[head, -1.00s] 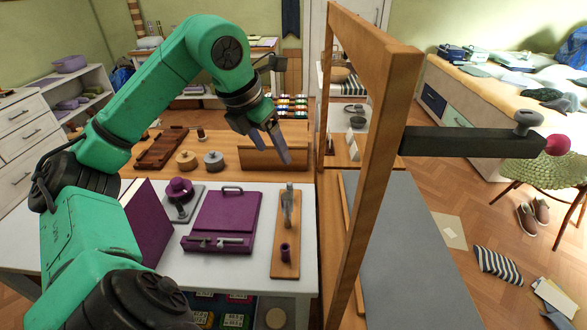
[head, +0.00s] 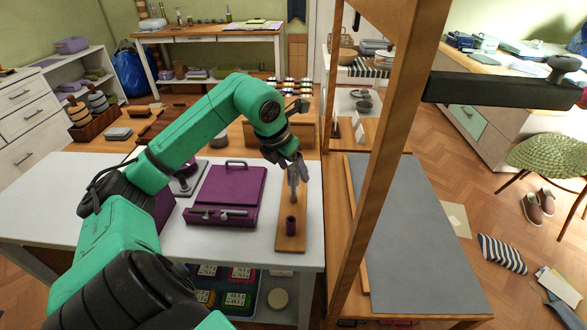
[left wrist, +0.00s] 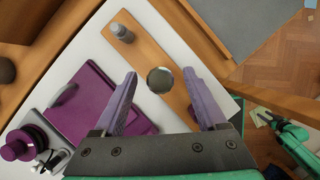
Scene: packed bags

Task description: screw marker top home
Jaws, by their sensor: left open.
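A wooden board (head: 288,243) lies at the right of the white table, with a grey metallic post (head: 293,192) and a purple cylinder (head: 291,225) nearer its front end. My left gripper (head: 299,168) is open and points down at the far part of the board. In the left wrist view, its two fingers (left wrist: 165,85) stand apart with a round grey top (left wrist: 160,80) between and beyond them; I see no contact. A grey cylinder (left wrist: 121,32) stands at the board's far end there.
A purple case (head: 226,188) with a handle lies left of the board. A purple knob on a grey plate (left wrist: 20,143) is beyond it. A tall wooden frame (head: 385,110) stands right of the board, beside a grey mat (head: 415,230).

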